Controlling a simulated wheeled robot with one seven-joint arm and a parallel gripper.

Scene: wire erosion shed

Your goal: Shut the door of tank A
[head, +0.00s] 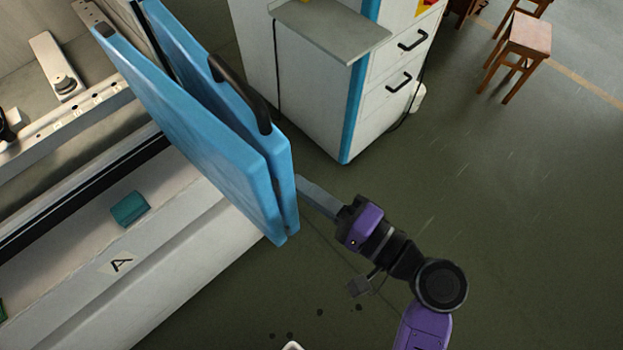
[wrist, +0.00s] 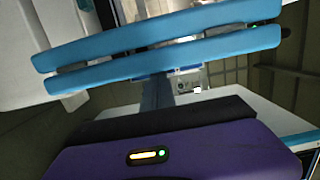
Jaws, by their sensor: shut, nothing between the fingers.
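The blue door (head: 190,130) of tank A stands open, jutting out from the tank toward the right in the head view. It shows as two blue panels side by side, with a black handle (head: 240,92) on the farther one. The tank (head: 165,262) carries a label "A" (head: 121,264) on its front. My gripper (head: 302,186) is shut and empty, its tip at the near outer edge of the door; I cannot tell if it touches. In the wrist view the two blue panels (wrist: 150,45) cross the picture just beyond my gripper (wrist: 157,85).
A white cabinet (head: 375,105) with drawers and a grey shelf stands behind the door. A wooden stool (head: 523,40) is at the upper right. A teal block (head: 130,208) lies on the tank's ledge.

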